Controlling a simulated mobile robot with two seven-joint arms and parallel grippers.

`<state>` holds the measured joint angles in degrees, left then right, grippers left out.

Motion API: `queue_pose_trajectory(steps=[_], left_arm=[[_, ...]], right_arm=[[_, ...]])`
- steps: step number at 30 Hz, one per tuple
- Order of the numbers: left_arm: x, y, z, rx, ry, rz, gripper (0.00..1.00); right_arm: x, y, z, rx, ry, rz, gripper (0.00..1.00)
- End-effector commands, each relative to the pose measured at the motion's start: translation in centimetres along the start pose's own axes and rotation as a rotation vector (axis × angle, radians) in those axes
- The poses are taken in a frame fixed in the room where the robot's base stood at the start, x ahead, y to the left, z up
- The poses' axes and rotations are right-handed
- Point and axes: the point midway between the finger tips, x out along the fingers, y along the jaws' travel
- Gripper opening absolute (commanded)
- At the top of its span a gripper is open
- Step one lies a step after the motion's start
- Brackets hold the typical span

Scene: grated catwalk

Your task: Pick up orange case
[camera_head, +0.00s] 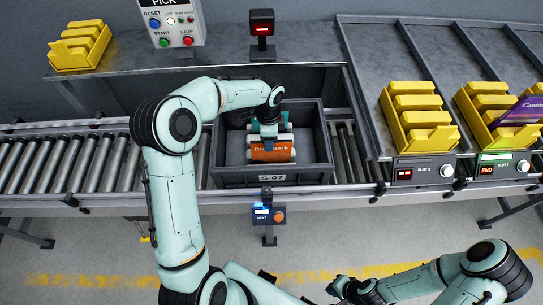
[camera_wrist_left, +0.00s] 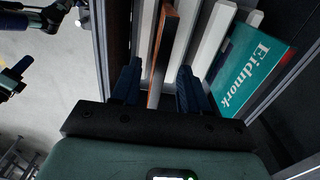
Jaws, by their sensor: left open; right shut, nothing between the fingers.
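The orange case (camera_head: 272,154) stands on edge in the grey bin (camera_head: 225,180) marked S-07. White lettering shows on its front. My left gripper (camera_head: 268,142) reaches down into the bin from above, over the case. In the left wrist view its two dark fingers (camera_wrist_left: 157,88) are open, and the thin orange-brown edge of the case (camera_wrist_left: 167,40) lies between them, with gaps showing. My right gripper (camera_head: 340,289) is shut and empty, low in the picture, away from the bin.
The bin sits on a roller conveyor (camera_head: 60,160). Two yellow racks (camera_head: 415,120) stand at the right, the far one holding a purple case (camera_head: 522,112). A button box (camera_head: 172,22) and a red-lit device (camera_head: 262,24) stand behind the bin. The bin walls are close around the gripper.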

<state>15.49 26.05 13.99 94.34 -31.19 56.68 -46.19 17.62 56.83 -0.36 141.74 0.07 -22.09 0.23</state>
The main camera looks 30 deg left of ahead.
Motion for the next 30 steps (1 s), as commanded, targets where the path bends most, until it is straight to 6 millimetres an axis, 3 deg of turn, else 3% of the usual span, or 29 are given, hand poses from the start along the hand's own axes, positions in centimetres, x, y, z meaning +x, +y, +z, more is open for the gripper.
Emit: queue_pose_trajectory(steps=[8, 16, 25, 29, 30], left_arm=[[2.2, 0.1, -0.2, 0.001, 0.0, 0.001, 0.45], [6.0, 0.3, -0.7, 0.0, -0.001, 0.001, 0.45], [6.4, 0.2, -0.7, 0.0, 0.001, -0.001, 0.45], [6.4, 0.2, -0.7, 0.0, 0.001, -0.001, 0.02], [6.4, 0.2, -0.7, 0.0, 0.001, -0.002, 0.0]], right_arm=[[0.0, -0.1, -0.1, -0.001, 0.001, 0.0, 0.0], [-0.1, -0.1, -0.1, -0.001, 0.002, -0.001, 0.0], [-0.1, -0.1, -0.1, -0.001, 0.002, -0.001, 0.0], [-0.1, -0.1, -0.1, -0.001, 0.002, -0.001, 0.0], [-0.1, -0.1, -0.1, -0.001, 0.002, -0.001, 0.0]])
